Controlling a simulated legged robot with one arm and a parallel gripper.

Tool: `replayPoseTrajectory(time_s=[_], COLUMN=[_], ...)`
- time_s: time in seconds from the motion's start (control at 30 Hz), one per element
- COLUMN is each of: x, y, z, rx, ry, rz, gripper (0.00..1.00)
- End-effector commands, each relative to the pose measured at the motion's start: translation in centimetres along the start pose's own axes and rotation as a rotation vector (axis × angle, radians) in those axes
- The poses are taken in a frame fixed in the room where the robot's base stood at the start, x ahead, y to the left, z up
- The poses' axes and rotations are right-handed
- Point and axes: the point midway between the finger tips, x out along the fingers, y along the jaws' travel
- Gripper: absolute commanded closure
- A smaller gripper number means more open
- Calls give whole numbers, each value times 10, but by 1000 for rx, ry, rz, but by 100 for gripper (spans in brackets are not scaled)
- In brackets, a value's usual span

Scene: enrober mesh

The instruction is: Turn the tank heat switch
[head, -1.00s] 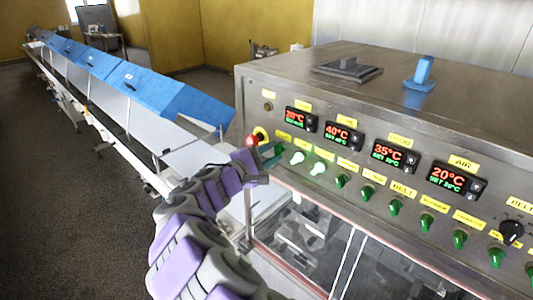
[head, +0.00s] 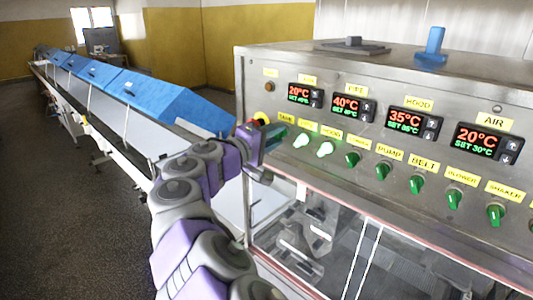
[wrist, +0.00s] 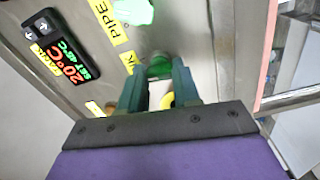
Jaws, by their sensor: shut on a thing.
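The tank heat switch is a green knob (wrist: 160,66) on the steel panel. In the wrist view it sits between the two fingertips of my gripper (wrist: 158,73). My gripper (head: 274,142) is shut on it at the left end of the switch row, and covers most of it in the head view. The yellow TANK label (head: 285,118) is just above. The tank display (head: 305,95) reads 20°C, set 45°C. The knob's exact angle is hard to tell.
Two lit pale green switches (head: 313,145) stand right beside my gripper, with several darker green ones further right. A glass-fronted opening (head: 310,235) lies below. A blue-covered conveyor (head: 150,95) runs off left.

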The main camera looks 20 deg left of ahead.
Motion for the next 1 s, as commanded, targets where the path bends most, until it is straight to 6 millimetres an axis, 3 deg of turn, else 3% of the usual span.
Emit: replayPoseTrajectory(time_s=[0.03, 0.4, 1.0], x=[4, 4, 1], y=[-8, -10, -10], z=[4, -2, -7], rx=[42, 285, 374], ry=[-10, -10, -8], rz=[-4, -8, -8], gripper=[99, 99, 98])
